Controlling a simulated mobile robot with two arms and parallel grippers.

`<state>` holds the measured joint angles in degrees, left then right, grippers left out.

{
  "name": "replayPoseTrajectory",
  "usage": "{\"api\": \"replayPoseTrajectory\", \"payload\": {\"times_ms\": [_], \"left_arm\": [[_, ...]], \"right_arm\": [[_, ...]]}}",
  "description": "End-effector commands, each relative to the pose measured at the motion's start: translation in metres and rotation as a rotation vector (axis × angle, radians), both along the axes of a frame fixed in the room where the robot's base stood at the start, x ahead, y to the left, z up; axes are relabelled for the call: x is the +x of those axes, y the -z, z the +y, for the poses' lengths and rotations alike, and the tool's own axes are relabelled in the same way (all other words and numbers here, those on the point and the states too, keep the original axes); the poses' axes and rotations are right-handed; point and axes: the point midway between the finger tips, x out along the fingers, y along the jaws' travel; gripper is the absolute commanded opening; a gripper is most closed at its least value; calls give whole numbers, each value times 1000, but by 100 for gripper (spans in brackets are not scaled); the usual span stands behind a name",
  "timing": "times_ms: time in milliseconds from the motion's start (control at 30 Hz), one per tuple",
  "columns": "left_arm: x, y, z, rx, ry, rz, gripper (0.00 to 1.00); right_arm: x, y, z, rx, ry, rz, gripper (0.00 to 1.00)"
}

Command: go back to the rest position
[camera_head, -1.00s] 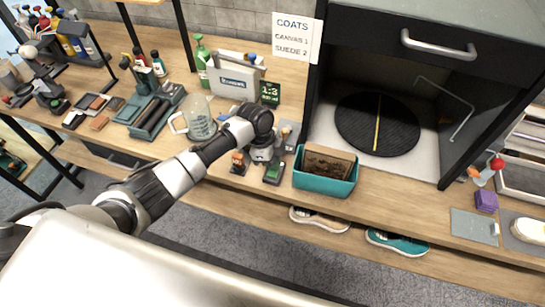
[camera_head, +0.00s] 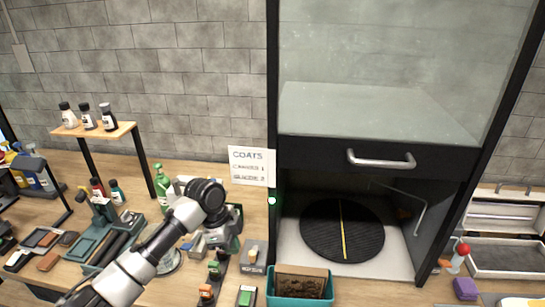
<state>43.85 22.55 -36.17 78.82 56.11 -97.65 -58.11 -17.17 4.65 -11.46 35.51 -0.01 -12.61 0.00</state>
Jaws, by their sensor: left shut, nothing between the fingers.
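My left arm comes in from the lower left in the head view. My left gripper (camera_head: 228,245) points down over the workbench, shut and empty. It is left of the teal bin (camera_head: 300,301), near small blocks in green and orange on dark holders (camera_head: 216,270). My wrist and gripper hide most of the clear jug (camera_head: 169,262) and the caddy behind. My right gripper is not in view.
A cabinet with a dark round turntable (camera_head: 342,231) stands right of the gripper, its silver handle (camera_head: 381,160) above. A green bottle (camera_head: 162,185) and tool trays (camera_head: 103,247) stand left. A raised shelf (camera_head: 92,131) holds three small bottles.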

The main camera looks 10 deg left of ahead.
Motion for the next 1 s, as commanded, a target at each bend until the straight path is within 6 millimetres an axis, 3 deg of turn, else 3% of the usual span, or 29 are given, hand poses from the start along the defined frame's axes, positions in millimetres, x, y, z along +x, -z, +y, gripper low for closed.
{"api": "replayPoseTrajectory", "payload": {"times_ms": [167, 300, 500, 700, 1000], "left_arm": [[-29, 28, -16, -5, -59, 11, 0], [-77, 60, -34, -19, -199, 16, 0], [-148, 85, -39, -43, -492, 13, 0], [-215, 89, -20, -48, -833, 7, 0], [-273, 77, 15, -18, -1166, -20, 0]], "right_arm": [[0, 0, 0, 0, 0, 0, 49], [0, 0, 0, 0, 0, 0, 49], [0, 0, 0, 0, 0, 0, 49], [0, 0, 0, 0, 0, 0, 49], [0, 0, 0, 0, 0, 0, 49]]}}
